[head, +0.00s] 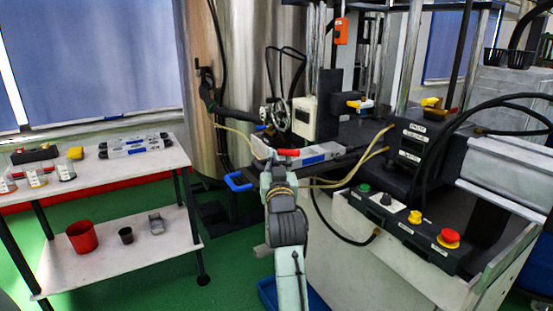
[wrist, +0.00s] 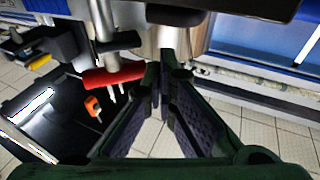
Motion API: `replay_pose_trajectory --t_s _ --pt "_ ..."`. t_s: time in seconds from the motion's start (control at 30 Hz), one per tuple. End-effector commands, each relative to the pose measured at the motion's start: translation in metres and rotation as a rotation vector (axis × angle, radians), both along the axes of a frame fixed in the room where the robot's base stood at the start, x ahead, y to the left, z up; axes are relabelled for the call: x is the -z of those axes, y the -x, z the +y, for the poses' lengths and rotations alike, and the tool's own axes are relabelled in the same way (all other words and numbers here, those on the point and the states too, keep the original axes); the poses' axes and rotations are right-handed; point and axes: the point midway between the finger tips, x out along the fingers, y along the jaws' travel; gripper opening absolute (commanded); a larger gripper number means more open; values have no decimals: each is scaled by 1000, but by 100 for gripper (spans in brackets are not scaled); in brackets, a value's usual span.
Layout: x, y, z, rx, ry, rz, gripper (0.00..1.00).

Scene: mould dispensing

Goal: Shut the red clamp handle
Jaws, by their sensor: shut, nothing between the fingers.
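The red clamp handle (wrist: 115,75) lies across the wrist view, left of my fingertips, at the end of a metal stem. Its right end is close beside the left fingertip; I cannot tell whether they touch. In the head view the red handle (head: 288,152) shows as a small red bar above a silver block-like mould (head: 312,154) on the machine. My gripper (wrist: 166,66) is shut and empty, its tips together. In the head view my arm hides most of the gripper and what is just in front of it.
An orange part (wrist: 92,105) hangs below the handle in the wrist view. Hoses and a control box with a red button (head: 449,236) are at right. A white side table (head: 110,170) with moulds and cups stands at left. Green floor between is open.

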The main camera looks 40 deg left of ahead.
Motion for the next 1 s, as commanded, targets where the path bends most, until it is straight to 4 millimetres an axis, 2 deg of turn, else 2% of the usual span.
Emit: replay_pose_trajectory --t_s 0.5,1.0 --pt "0 -11 16 1 1 -1 0" --pt "0 -11 17 1 1 -1 0"
